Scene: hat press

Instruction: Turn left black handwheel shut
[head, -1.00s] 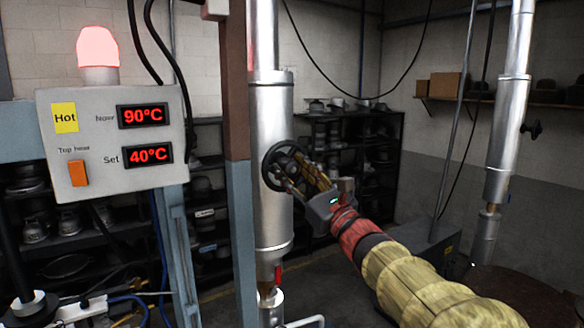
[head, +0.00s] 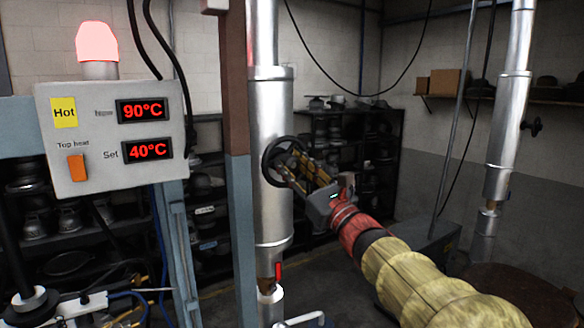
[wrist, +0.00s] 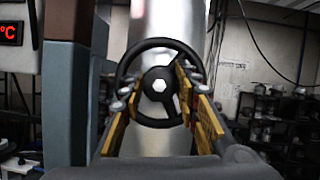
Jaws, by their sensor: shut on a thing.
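The left black handwheel (head: 283,161) is mounted on the silver vertical pipe (head: 272,210) left of the middle in the head view. In the wrist view the handwheel (wrist: 160,83) faces me, with a dark spoked ring and a pale hexagonal hub nut. My gripper (head: 291,168) reaches it from the lower right. Its yellow-padded fingers (wrist: 160,95) lie on the left and right sides of the wheel and are shut on it. The finger contacts with the rim are partly hidden.
A blue and brown post (head: 240,200) stands close left of the pipe. The control box (head: 110,135) reads 90°C and 40°C under a lit red lamp (head: 98,45). Dark shelves (head: 345,150) stand behind.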

